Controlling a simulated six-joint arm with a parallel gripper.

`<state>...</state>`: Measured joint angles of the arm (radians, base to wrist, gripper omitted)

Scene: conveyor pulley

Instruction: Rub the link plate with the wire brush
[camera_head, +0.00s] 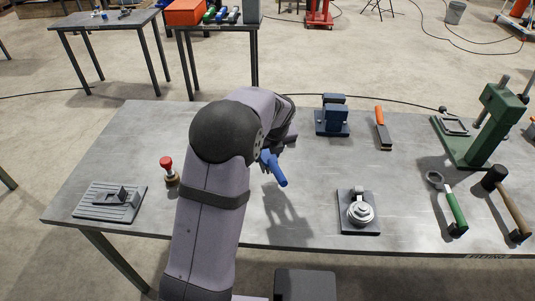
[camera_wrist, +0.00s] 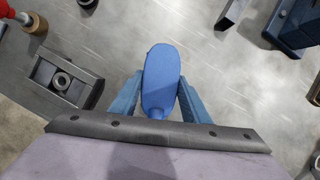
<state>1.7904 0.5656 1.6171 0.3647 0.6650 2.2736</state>
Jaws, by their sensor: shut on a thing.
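My gripper (camera_wrist: 158,95) is shut on a blue, rounded handle (camera_wrist: 160,70). In the head view this blue handle (camera_head: 273,168) sticks out past my wrist, above the table. Its working end is hidden, so I cannot tell for sure that it is the wire brush.
A red-topped tool (camera_head: 167,170) stands left of my arm. A blue vise (camera_head: 332,118), an orange-handled tool (camera_head: 380,118), a pulley on a dark base (camera_head: 360,213), a green press (camera_head: 485,130) and hammers are to the right. The table (camera_head: 310,165) is bare between arm and pulley.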

